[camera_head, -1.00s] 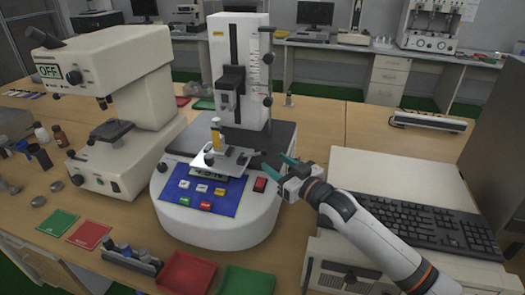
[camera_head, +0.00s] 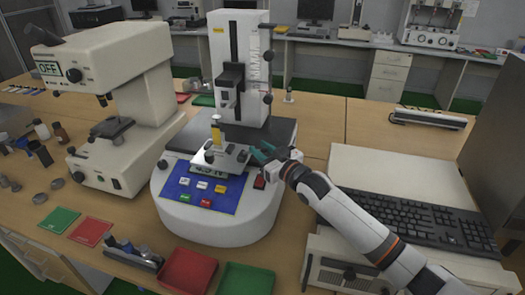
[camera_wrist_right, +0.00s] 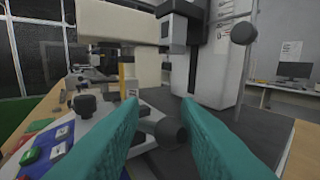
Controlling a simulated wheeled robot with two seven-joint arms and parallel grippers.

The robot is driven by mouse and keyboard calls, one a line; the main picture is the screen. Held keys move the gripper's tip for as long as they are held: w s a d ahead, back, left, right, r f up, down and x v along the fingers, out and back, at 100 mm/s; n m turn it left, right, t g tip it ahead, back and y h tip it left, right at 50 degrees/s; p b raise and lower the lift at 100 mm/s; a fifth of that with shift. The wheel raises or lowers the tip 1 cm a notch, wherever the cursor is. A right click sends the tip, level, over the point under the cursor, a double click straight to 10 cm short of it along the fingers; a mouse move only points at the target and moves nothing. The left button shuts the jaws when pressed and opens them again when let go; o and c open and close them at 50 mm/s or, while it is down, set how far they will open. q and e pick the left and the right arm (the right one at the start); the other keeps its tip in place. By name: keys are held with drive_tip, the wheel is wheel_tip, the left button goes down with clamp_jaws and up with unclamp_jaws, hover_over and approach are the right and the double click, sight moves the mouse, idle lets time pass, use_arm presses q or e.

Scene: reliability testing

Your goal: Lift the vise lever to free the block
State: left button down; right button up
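The vise (camera_head: 222,157) is a light metal fixture on the front of the white testing machine (camera_head: 215,218). A small yellow block (camera_head: 217,135) stands upright in it. The block also shows in the right wrist view (camera_wrist_right: 127,72). The vise lever has a dark round knob (camera_wrist_right: 170,132), seen between the two teal fingers in the right wrist view. My right gripper (camera_head: 262,152) is open beside the right side of the vise, fingers pointing at the lever. I cannot tell whether a finger touches the knob. My left gripper is not in view.
The machine's column (camera_head: 239,75) rises behind the vise, with a dark head (camera_head: 229,88) above the block. A microscope (camera_head: 115,80) stands to the left. A keyboard (camera_head: 420,218) lies to the right. Red (camera_head: 187,272) and green (camera_head: 245,280) trays sit in front.

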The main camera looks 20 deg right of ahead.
drive_tip(key=shift+f, duration=0.1)
clamp_jaws()
drive_tip(key=shift+s, duration=0.1)
drive_tip(key=shift+f, duration=0.1)
